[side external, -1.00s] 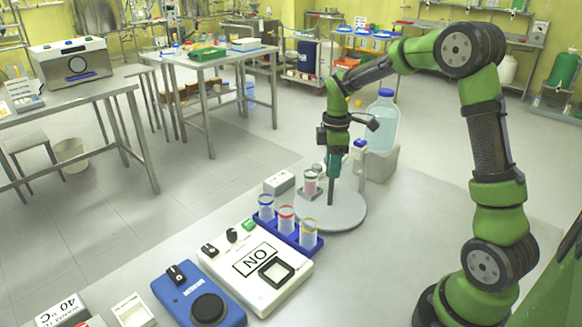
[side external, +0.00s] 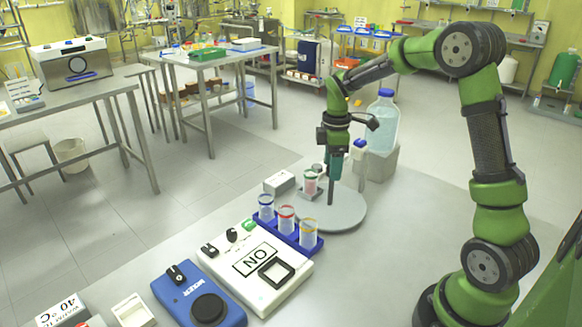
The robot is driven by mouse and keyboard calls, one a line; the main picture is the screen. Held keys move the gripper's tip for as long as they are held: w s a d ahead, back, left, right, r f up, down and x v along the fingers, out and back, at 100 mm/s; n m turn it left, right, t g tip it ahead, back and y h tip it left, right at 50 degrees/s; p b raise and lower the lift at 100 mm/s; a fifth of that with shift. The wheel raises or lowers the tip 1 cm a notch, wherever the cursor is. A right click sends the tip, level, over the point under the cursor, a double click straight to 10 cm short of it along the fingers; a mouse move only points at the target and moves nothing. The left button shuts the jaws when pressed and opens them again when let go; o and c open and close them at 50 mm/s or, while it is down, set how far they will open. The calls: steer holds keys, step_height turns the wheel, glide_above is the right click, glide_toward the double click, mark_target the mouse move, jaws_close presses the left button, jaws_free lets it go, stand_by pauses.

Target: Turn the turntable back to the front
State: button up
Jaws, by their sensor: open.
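The turntable (side external: 345,213) is a flat grey disc on the bench, right of the tube rack. A small vial with a reddish band (side external: 310,184) stands at its left side. A dark upright post (side external: 331,190) rises from the disc near its middle. My gripper (side external: 332,178) points down over the disc, at the top of the post. It is open; its fingers are small here, and I cannot tell whether they touch the post.
A blue rack (side external: 290,237) with capped tubes stands close to the disc's left. A large bottle (side external: 382,125) stands behind on a grey block (side external: 377,163). The bench right of the disc is clear.

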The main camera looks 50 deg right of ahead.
step_height(320, 180, up, 17)
stand_by(0.5)
steer(key=shift+f, duration=0.1)
steer(key=s+a+f+m+t+y, duration=0.1)
steer(key=s+a+f+m+t, duration=0.1)
steer(key=s+a+m, duration=0.4)
steer(key=s+a+f+m+t+y, duration=0.1)
steer(key=s+a+m+t, duration=0.4)
steer(key=s+a, duration=0.5)
steer(key=shift+s+a+f+m, duration=0.45)
steer(key=shift+f+m, duration=0.35)
steer(key=shift+m, duration=0.3)
